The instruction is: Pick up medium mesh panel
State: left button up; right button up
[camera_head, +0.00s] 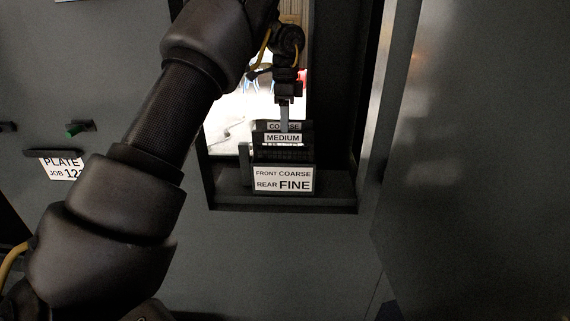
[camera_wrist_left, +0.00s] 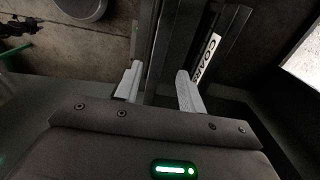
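The medium mesh panel, with its white MEDIUM label (camera_head: 283,138), stands in a dark rack, in front of the COARSE-labelled panel (camera_head: 284,126) in the head view. My left gripper (camera_head: 284,122) reaches down from above, its finger over the labels. In the left wrist view the two pale fingers of my left gripper (camera_wrist_left: 160,88) are apart. Dark upright edges show between and beyond them; I cannot tell which panel they belong to. The COARSE label (camera_wrist_left: 207,57) is just right of the right finger. No firm grip shows. My right gripper is not in view.
A white card (camera_head: 283,180) reading FRONT COARSE, REAR FINE is on the rack's front. The rack stands in a dark-framed opening with a side wall (camera_head: 367,100) close on the right. A PLATE JOB label (camera_head: 62,168) is at the left.

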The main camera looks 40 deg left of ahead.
aim_at(283, 135)
pick_arm(q)
jog(key=shift+s+f+p, duration=0.45)
jog(key=shift+f, duration=0.4)
notch_tip(283, 135, down, 3)
jog(key=shift+r+p, duration=0.1)
jog(key=shift+p, duration=0.25)
jog(key=shift+w+f, duration=0.2)
jog(key=shift+s, duration=0.15)
jog(key=shift+c, duration=1.1)
grip_shut()
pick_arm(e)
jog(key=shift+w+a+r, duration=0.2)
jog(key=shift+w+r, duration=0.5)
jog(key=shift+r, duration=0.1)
